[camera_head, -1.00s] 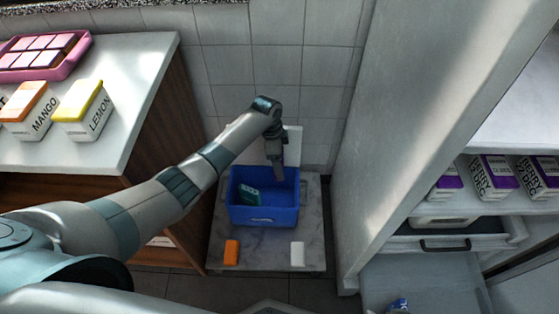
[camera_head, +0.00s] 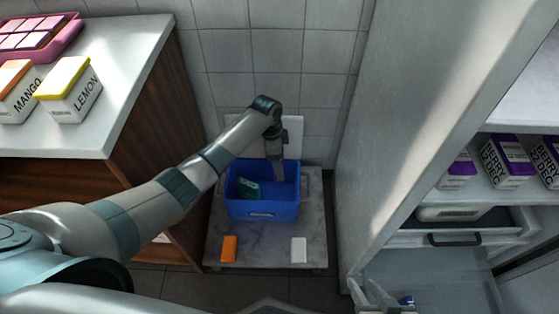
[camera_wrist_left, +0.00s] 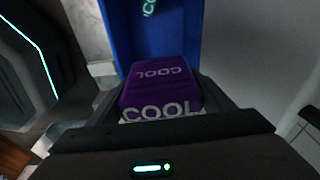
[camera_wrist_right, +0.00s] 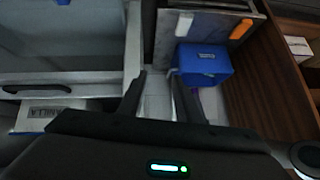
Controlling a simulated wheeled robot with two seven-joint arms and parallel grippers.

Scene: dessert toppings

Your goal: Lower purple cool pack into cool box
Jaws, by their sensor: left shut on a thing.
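The purple cool pack (camera_wrist_left: 160,85), marked COOL, is between the fingers of my left gripper (camera_wrist_left: 160,95), which is shut on it. In the head view my left gripper (camera_head: 278,175) points down into the right part of the blue cool box (camera_head: 262,209). The pack is mostly hidden there, and I cannot tell whether it touches the box floor. A teal cool pack (camera_head: 248,189) lies in the left part of the box. My right gripper (camera_head: 370,292) is at the bottom of the head view, fingers apart and empty.
An orange pack (camera_head: 229,248) and a white pack (camera_head: 299,249) lie on the grey slab (camera_head: 264,245) before the box. A wooden counter (camera_head: 143,120) stands left. A tall pale cabinet wall (camera_head: 390,110) and an open drawer (camera_head: 470,220) are right.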

